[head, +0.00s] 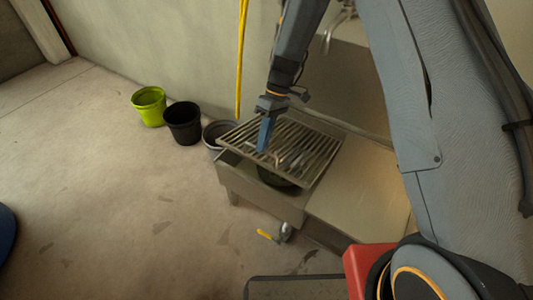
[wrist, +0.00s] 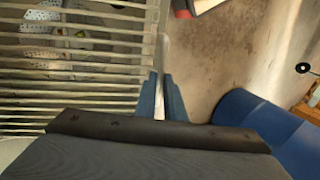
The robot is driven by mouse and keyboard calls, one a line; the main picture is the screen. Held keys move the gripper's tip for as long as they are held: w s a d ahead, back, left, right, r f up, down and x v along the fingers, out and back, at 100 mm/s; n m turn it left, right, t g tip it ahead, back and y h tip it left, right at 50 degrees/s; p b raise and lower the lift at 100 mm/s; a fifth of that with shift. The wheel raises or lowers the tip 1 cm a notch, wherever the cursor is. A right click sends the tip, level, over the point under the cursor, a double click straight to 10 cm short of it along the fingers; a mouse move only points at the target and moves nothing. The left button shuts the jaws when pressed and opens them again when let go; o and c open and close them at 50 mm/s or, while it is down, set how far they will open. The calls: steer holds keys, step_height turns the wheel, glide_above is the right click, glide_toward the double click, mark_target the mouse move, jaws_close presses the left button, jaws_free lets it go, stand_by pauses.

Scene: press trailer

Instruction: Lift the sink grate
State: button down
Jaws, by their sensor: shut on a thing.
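The sink grate (head: 314,149) is a metal frame of parallel bars over the low metal sink (head: 240,182) in the head view. Its near-left side looks raised above the sink rim, with a gap below; whether the far side still rests cannot be told. My gripper (head: 264,140) points down at the grate, its blue fingers shut on it. In the wrist view the grate (wrist: 75,82) fills the left, and its edge bar runs between my fingers (wrist: 162,98). A dark round thing (head: 275,178) shows in the sink beneath the grate.
A green bucket (head: 149,106), a black bucket (head: 183,124) and a grey-rimmed bucket (head: 216,132) stand left of the sink. A yellow hose (head: 241,60) hangs by the wall. A yellow-handled valve (head: 268,236) sticks out at the sink's front.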

steer(key=w+d+f+p+v, duration=0.1)
steer(key=p+v, duration=0.1)
steer(key=v, duration=0.7)
steer(key=shift+w, duration=0.25)
steer(key=shift+r, duration=0.1)
steer(key=c, duration=1.8)
jaws_free()
steer(key=shift+w+d, duration=0.1)
steer(key=shift+d, duration=0.05)
steer(key=shift+c, duration=0.2)
steer(key=shift+s+a, duration=0.2)
steer(key=shift+a, duration=0.15)
step_height(320, 180, up, 10)
steer(key=p, duration=0.1)
